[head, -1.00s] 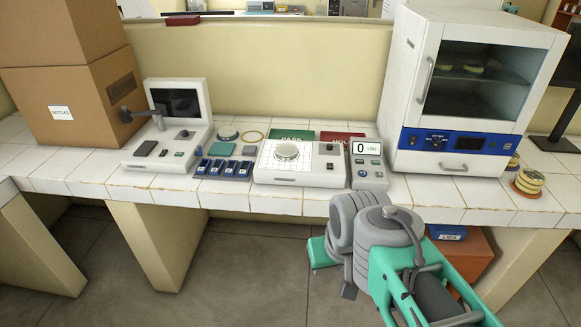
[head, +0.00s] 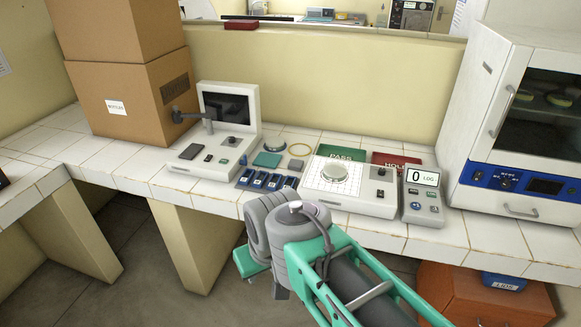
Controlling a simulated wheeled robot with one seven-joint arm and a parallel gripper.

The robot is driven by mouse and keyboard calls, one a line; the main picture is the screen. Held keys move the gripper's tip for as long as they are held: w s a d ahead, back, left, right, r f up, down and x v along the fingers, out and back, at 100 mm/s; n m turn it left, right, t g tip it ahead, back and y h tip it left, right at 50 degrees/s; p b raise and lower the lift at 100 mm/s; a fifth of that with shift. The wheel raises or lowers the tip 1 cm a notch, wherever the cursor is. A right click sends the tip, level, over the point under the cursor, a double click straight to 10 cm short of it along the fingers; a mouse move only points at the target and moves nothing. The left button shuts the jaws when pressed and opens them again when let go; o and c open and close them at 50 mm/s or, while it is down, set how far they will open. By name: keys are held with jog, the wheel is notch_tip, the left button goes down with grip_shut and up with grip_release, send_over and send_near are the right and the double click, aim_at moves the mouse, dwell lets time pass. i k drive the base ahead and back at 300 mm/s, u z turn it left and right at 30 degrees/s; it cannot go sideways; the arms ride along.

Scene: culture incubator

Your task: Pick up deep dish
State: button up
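A round, pale dish (head: 334,174) sits on the gridded plate of a white bench device (head: 318,196). It looks like the deep dish, but its depth is hard to judge from here. More round dishes (head: 558,98) sit on a shelf behind the incubator's glass door at the right; their height cannot be told. My arm, grey and teal, reaches in from the bottom right. My gripper (head: 252,262) shows only as a teal part at the arm's far end, below the bench front. The rest is hidden behind the arm, and its fingers cannot be made out. It is apart from the dish.
The white incubator (head: 488,140) with a closed door stands at the right. A keypad unit (head: 422,195) reading 0 stands beside the device. Green PASS (head: 343,153) and red HOLD (head: 400,160) pads lie behind. Blue slides (head: 266,181), a screen unit (head: 228,120) and cardboard boxes (head: 150,98) are left.

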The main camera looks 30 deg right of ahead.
aim_at(332, 180)
jog(key=u, duration=0.3)
jog(key=i, duration=0.95)
jog(key=z, duration=0.75)
jog(key=i, duration=0.6)
jog(key=z, duration=0.5)
